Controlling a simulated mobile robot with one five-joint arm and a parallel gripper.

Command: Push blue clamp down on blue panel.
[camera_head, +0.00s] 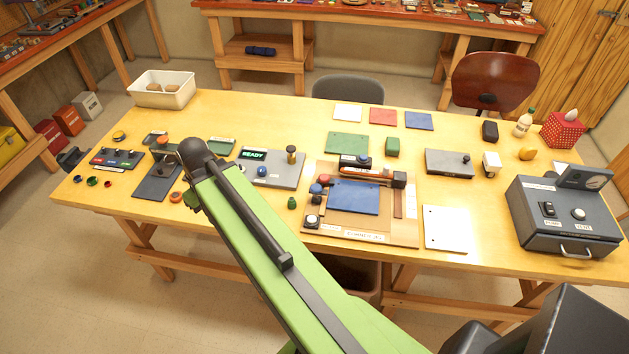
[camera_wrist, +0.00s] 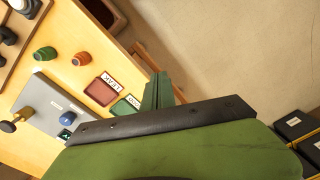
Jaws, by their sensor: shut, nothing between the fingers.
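The blue panel (camera_head: 355,197) lies flat in a brown wooden fixture (camera_head: 407,234) at the middle of the table in the head view. A small blue-topped part (camera_head: 316,188), perhaps the blue clamp, stands at the panel's left edge beside a red-topped one (camera_head: 325,179). I cannot tell whether it presses on the panel. My gripper shows in the wrist view (camera_wrist: 158,91), shut and empty, pointing away from the grey board. In the head view it is mostly hidden behind my green arm, left of the fixture. The blue panel is not clearly visible in the wrist view.
A grey board with a blue knob (camera_head: 262,170) lies left of the fixture; a small green knob (camera_head: 292,202) stands between. A black part with a blue knob (camera_head: 363,160) sits behind the panel. A white plate (camera_head: 445,228) and a grey box (camera_head: 560,225) are to the right.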

